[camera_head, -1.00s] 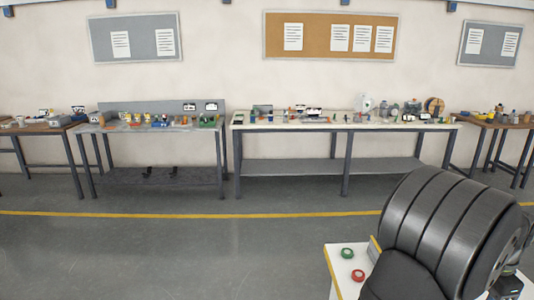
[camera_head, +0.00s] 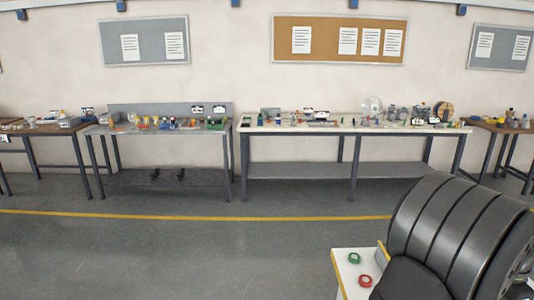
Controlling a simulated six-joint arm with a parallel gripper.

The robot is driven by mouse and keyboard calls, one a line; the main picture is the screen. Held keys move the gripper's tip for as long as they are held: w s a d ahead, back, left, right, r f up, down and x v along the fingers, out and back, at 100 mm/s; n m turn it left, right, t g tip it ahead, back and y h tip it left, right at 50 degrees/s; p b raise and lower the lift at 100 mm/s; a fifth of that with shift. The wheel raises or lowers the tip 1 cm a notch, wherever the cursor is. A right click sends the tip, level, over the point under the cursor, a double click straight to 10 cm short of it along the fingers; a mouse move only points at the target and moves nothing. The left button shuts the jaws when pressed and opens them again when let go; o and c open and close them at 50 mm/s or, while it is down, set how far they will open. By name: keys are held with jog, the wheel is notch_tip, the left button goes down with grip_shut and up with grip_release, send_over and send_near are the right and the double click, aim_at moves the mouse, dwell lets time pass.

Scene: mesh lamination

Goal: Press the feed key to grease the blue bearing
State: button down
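I cannot make out the feed key or a blue bearing in this view. Several small parts on the far benches are too small to tell apart. My gripper is not in view. A large dark ribbed body that looks like part of my own arm or base fills the lower right.
A white surface with a yellow edge (camera_head: 337,262) stands at the lower right, with a green ring (camera_head: 354,258) and a red ring (camera_head: 365,281) on it. A long white-topped bench (camera_head: 350,130) and a grey bench (camera_head: 160,130) stand along the wall. The grey floor (camera_head: 200,260) before them is clear.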

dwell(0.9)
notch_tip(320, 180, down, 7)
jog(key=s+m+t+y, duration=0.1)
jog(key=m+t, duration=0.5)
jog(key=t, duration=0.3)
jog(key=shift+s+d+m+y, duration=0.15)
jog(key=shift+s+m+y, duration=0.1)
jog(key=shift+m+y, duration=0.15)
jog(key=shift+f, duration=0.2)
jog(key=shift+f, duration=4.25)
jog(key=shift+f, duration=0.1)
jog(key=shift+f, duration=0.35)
